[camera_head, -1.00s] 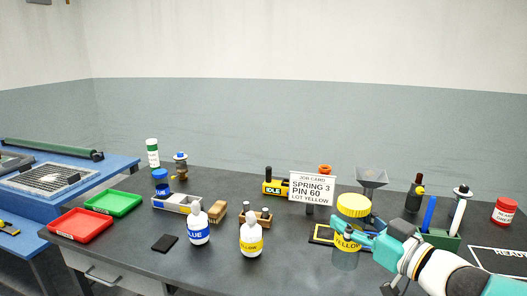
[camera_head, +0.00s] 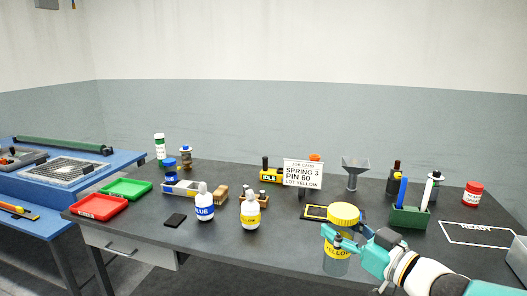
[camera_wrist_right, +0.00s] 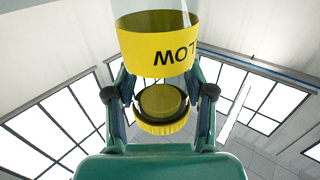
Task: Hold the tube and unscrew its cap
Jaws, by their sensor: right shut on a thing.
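The tube (camera_head: 336,267) is a clear cylinder with a yellow label and a yellow cap (camera_head: 343,213). It looks upright, at the front edge of the bench in the head view. My right gripper (camera_head: 338,239) comes from the right and is shut on it below the cap. In the right wrist view the tube's label (camera_wrist_right: 155,50) reads "LOW" upside down, and the cap (camera_wrist_right: 162,127) shows at the lower end. The gripper's fingers (camera_wrist_right: 160,92) stand on both sides. The cap appears to be on the tube. My left gripper is out of view.
A yellow-edged black pad (camera_head: 316,212) lies behind the tube, near the job card (camera_head: 303,174). A green pen holder (camera_head: 409,217) and the READY outline (camera_head: 481,233) are to the right. The bench front between bottles and tube is clear.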

